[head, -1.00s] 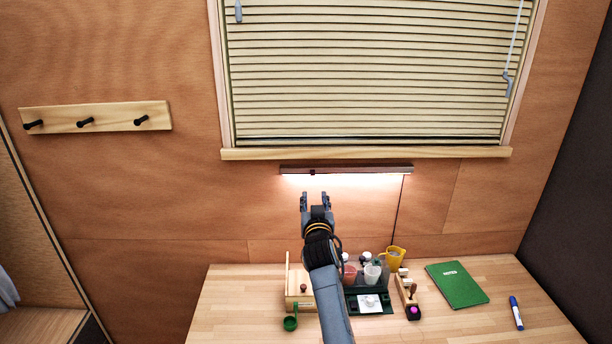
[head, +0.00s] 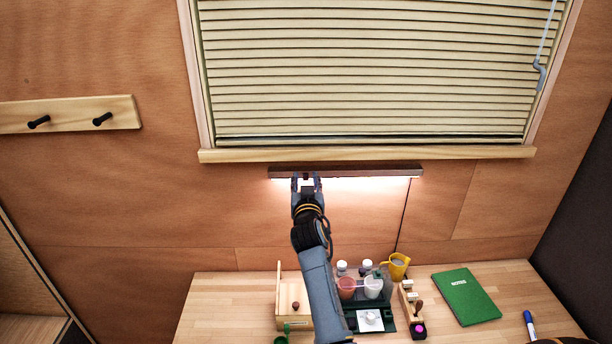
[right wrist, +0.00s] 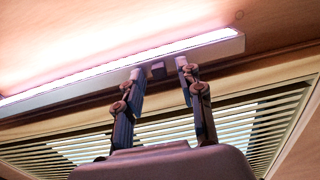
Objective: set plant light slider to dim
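The plant light (head: 375,171) is a dark slim bar on the wall under the window sill, glowing pinkish white below. In the right wrist view the light (right wrist: 75,78) crosses diagonally with its lit strip. Its slider, a small dark block (right wrist: 158,71), sits near the bar's left end in the head view and toward the right end in the wrist view. My right gripper (head: 306,181) is at the bar, open, its fingertips on either side of the slider with a visible gap. Contact cannot be told. My left gripper is not in view.
Blinds (head: 365,70) hang above. A black cord runs down from the light.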

